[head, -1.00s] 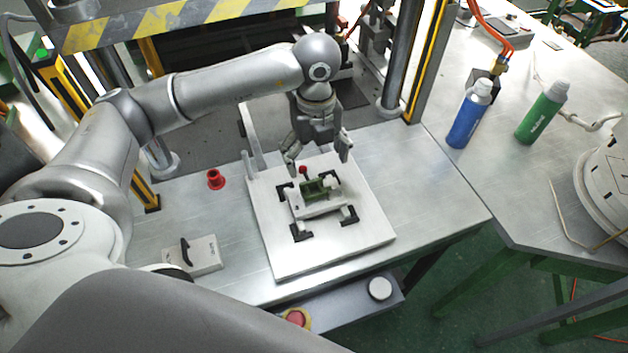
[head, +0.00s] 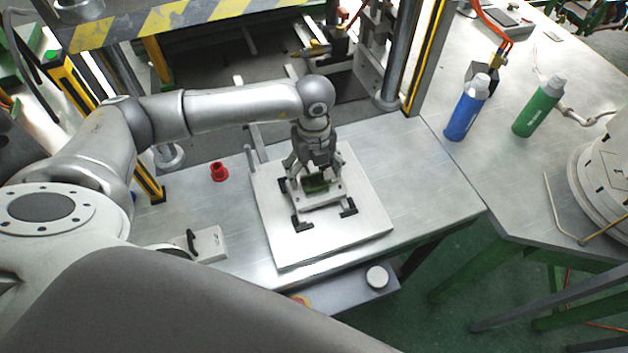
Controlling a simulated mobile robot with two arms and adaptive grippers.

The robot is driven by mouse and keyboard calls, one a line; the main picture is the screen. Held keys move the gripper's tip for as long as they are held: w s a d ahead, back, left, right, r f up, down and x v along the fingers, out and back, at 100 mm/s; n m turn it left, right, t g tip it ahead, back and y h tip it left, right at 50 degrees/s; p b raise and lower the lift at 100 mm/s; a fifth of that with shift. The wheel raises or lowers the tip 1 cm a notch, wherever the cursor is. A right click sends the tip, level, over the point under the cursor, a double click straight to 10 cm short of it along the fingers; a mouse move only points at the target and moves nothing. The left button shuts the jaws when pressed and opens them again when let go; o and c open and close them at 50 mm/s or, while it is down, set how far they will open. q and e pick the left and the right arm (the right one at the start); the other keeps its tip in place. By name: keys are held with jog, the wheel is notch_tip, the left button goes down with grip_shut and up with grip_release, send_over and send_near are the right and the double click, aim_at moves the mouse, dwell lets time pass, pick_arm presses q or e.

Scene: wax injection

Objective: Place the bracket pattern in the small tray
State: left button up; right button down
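The green bracket pattern (head: 316,183) sits on a pale fixture block (head: 322,199) between black corner stops on the white plate. My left gripper (head: 314,176) points down right over it, with its fingers spread on either side of the pattern. The gripper looks open, and its fingers partly hide the pattern; I cannot tell whether they touch it. I cannot make out a small tray in this view. My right gripper is not in view.
A red cup-like part (head: 219,172) and a grey box with a black handle (head: 207,243) stand left of the white plate (head: 345,240). A blue bottle (head: 466,110) and a green bottle (head: 538,108) stand on the right table. The bench right of the plate is clear.

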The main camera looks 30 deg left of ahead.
pick_arm(q)
jog(key=c, duration=0.8)
jog(key=shift+r, duration=0.1)
